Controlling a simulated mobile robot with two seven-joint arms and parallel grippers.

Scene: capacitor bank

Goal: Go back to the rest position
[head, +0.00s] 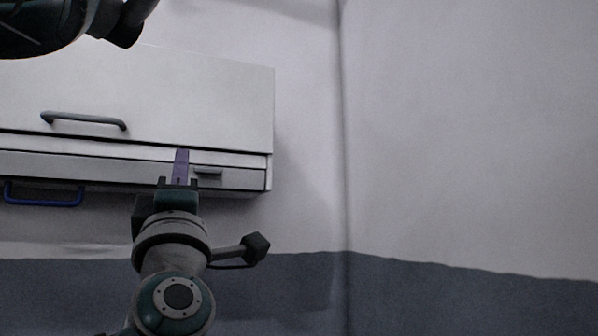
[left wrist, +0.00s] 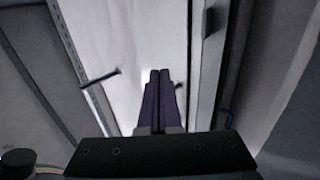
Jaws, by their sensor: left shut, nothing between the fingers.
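My left gripper (head: 182,154) reaches up from below in the head view, its dark purple fingers in front of the lower part of a white wall cabinet (head: 200,100). In the left wrist view the two fingers of the left gripper (left wrist: 159,74) lie together, shut with nothing between them. They point at the white cabinet surface (left wrist: 140,35); whether they touch it, I cannot tell. My right gripper is in neither view.
The cabinet has a long grey handle (head: 84,121), a small dark handle (head: 208,171) right beside my fingers, and a blue handle (head: 44,196) at the lower left. A wall corner stands to the right. The space before the right wall (head: 470,140) looks clear.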

